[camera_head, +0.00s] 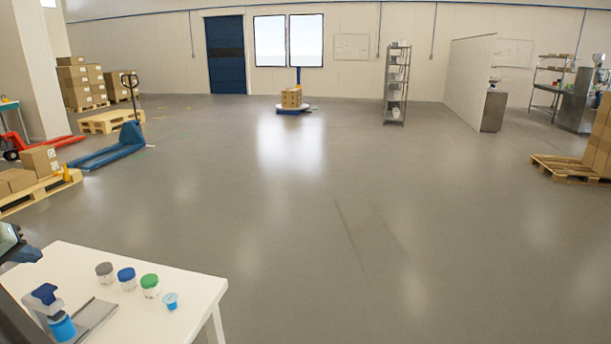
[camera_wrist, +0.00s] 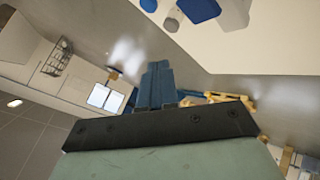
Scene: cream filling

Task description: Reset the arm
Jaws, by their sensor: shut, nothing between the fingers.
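My gripper (camera_wrist: 157,72) shows in the wrist view with its blue fingers together and nothing between them. In the head view, part of my arm shows at the far left edge, raised beside the white table (camera_head: 190,318). A device with a blue container (camera_head: 62,327) stands at the table's left on a grey plate. My gripper touches none of these.
The open floor (camera_head: 300,240) is clear to the right of the table. A pallet with boxes (camera_head: 40,160) and a blue pallet jack (camera_head: 110,150) stand behind it at left. More boxes on a pallet (camera_head: 568,168) stand far right.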

